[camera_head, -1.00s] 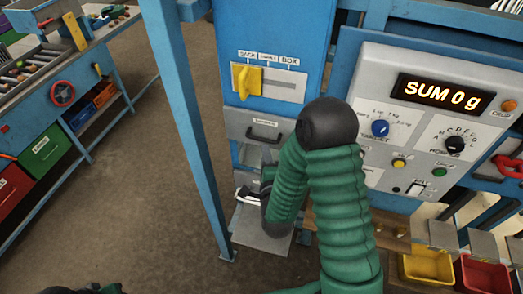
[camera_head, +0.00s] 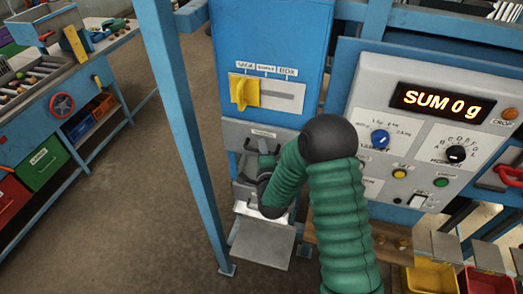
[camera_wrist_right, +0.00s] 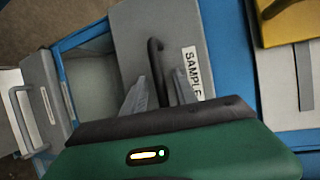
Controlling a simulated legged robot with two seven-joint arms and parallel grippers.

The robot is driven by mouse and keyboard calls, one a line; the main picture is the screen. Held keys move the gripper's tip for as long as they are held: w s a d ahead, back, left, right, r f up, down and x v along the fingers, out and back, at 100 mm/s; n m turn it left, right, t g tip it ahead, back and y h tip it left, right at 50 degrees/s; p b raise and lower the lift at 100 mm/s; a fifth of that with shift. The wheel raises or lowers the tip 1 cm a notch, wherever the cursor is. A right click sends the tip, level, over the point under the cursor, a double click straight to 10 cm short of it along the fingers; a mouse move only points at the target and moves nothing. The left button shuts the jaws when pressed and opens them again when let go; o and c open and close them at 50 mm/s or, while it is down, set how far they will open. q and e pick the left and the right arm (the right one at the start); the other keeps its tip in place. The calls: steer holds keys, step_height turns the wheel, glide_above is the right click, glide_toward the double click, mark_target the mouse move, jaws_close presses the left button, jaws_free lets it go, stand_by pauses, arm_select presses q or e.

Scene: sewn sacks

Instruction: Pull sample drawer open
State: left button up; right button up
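The sample drawer (camera_head: 235,133) is a grey front below the yellow lever on the blue cabinet, and it looks shut. In the right wrist view its front (camera_wrist_right: 130,25) carries a white "SAMPLE" label and a black bar handle (camera_wrist_right: 154,60). My right gripper (camera_wrist_right: 157,88) is open, with one grey finger on each side of the handle; I cannot tell whether they touch it. In the head view the right gripper (camera_head: 264,154) is at the drawer's handle, and my green arm partly hides the area below. My left gripper is out of view.
A yellow lever (camera_head: 244,92) sits in a slot above the drawer. Below are an open recess (camera_wrist_right: 92,80) and a grey plate (camera_head: 263,243). A blue post (camera_head: 180,120) stands left. The control panel (camera_head: 372,105) is right, reading "SUM 0 g".

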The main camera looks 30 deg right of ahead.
steer(key=shift+a, duration=0.1)
jaws_close()
steer(key=shift+f, duration=0.1)
stand_by(1.1)
